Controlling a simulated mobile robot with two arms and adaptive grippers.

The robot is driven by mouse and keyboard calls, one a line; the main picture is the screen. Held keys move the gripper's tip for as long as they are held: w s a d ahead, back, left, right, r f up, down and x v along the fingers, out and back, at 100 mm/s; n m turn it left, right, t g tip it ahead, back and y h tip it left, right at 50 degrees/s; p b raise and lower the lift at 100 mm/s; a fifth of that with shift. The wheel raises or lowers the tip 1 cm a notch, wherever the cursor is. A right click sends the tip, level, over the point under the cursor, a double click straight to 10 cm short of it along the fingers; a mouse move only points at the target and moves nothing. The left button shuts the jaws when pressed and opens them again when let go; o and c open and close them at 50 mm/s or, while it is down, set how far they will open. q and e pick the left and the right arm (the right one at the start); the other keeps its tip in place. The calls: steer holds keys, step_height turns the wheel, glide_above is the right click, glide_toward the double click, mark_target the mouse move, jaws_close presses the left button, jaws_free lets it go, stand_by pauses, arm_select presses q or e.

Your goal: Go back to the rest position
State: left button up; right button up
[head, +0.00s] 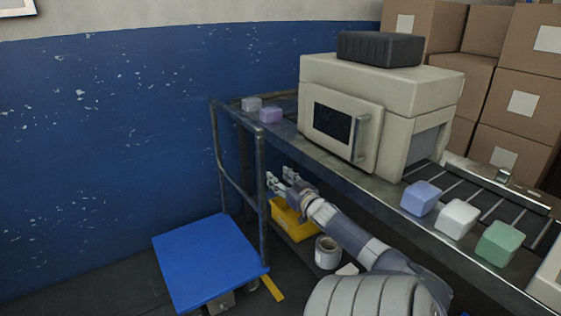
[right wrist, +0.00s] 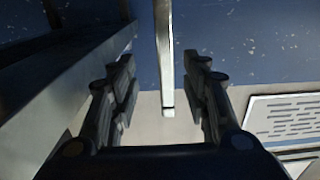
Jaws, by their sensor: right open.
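My right gripper (head: 280,180) is open, at the end of my arm reaching in from the lower right. It is beside the upright of the blue cart's handle frame (head: 263,190), in front of the conveyor's side. In the right wrist view its two fingers (right wrist: 163,95) are spread, with nothing clasped between them. A pale upright bar (right wrist: 164,50) shows beyond and between the fingertips; I cannot tell how far off it is. My left gripper is not in view.
A cream wrapper machine (head: 420,90) stands over the conveyor (head: 395,195), which carries several coloured blocks. A yellow bin (head: 293,222) and a grey roll (head: 327,252) sit below my right arm. The blue cart (head: 210,262) stands left; stacked boxes (head: 525,60) are behind.

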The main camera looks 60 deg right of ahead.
stand_by(0.4)
